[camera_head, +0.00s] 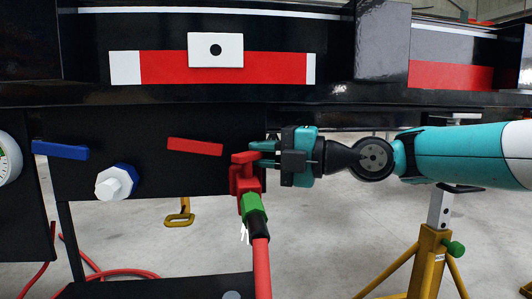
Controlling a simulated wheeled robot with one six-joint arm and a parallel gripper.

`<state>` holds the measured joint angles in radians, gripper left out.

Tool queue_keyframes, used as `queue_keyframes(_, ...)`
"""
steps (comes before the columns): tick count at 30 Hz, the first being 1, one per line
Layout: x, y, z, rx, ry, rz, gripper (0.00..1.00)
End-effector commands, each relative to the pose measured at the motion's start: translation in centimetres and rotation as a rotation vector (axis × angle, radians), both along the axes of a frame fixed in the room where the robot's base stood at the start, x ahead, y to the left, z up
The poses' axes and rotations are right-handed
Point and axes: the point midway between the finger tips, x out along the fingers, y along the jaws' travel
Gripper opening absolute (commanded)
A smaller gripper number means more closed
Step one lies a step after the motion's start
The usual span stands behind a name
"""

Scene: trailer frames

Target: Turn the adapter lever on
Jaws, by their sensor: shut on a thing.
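The red adapter (248,183) is at the lower right edge of the black panel, with a green collar (253,208) and a red hose hanging down from it. My gripper (258,151) comes in from the right, level with the adapter's top. Its fingers are closed on the lever's right end, and the fingertips partly hide the grip.
On the black panel (100,180) are a red handle (195,147), a blue handle (60,150) and a white knob (114,183). A black beam with red-white marking (270,70) runs above. A yellow stand (428,262) is at lower right.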

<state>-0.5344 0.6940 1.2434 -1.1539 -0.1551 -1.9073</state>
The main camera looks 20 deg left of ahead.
Motion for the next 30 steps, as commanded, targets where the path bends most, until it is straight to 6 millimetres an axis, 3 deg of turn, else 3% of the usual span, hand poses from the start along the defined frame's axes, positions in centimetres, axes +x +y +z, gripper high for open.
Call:
queue_keyframes(12, 0.24, 0.68, 0.07, -0.003, 0.003, 0.178, 0.00)
queue_keyframes(29, 0.17, 0.85, -0.09, -0.003, 0.003, 0.205, 0.00)
queue_keyframes(30, 0.16, 0.85, -0.08, -0.003, 0.003, 0.205, 0.19)
